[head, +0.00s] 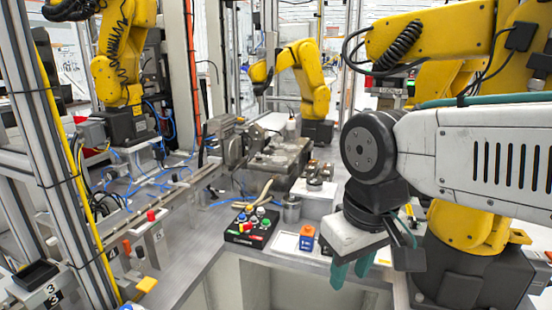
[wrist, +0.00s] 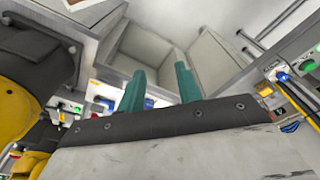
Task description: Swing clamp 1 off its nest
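In the head view, several small toggle-like fixtures sit on the left rail. One has a red-and-black handle (head: 151,216), one a red knob (head: 126,246), and one a yellow-orange tip (head: 147,284). Small number plates sit beside them, but I cannot tell which fixture is clamp 1. My gripper (head: 350,277) hangs at the right over the front edge of the bench, well away from that rail. In the wrist view its two green fingers (wrist: 160,82) stand apart with nothing between them. A blue-handled fixture (wrist: 281,75) shows at the right there; its label is too small to read.
A black button box (head: 252,227) and an orange-and-blue block (head: 307,238) stand on the bench left of my gripper. A grey machine vise (head: 275,155) is behind. Yellow robot arms (head: 305,75) stand at the back. An open recess (wrist: 150,50) shows beyond my fingers.

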